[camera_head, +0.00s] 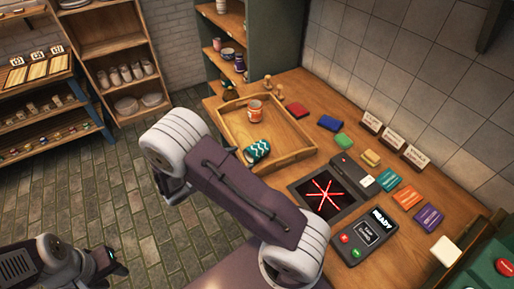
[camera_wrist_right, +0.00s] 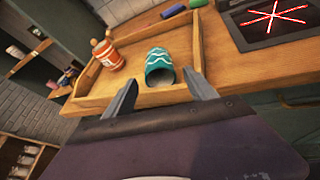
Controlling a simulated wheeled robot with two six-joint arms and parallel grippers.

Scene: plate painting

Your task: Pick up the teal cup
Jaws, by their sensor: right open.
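The teal cup (camera_head: 257,150), with white zigzag bands, lies on its side in the near part of a wooden tray (camera_head: 296,155). In the right wrist view, the teal cup (camera_wrist_right: 159,62) has its open mouth turned toward me. My right gripper (camera_wrist_right: 160,79) is open, its two fingers on either side of the cup's mouth in that view; I cannot tell whether they touch it. In the head view, my right arm mostly hides this gripper. My left gripper (camera_head: 117,264) is at the lower left, away from the tray; its jaws are unclear.
An orange-and-white cup (camera_head: 254,110) stands farther back in the tray. Wooden stamps (camera_head: 279,93) are behind the tray's rim. Coloured blocks, a dark panel with a red star (camera_head: 324,190) and a control box (camera_head: 366,236) lie to the right. Shelves stand at the back left.

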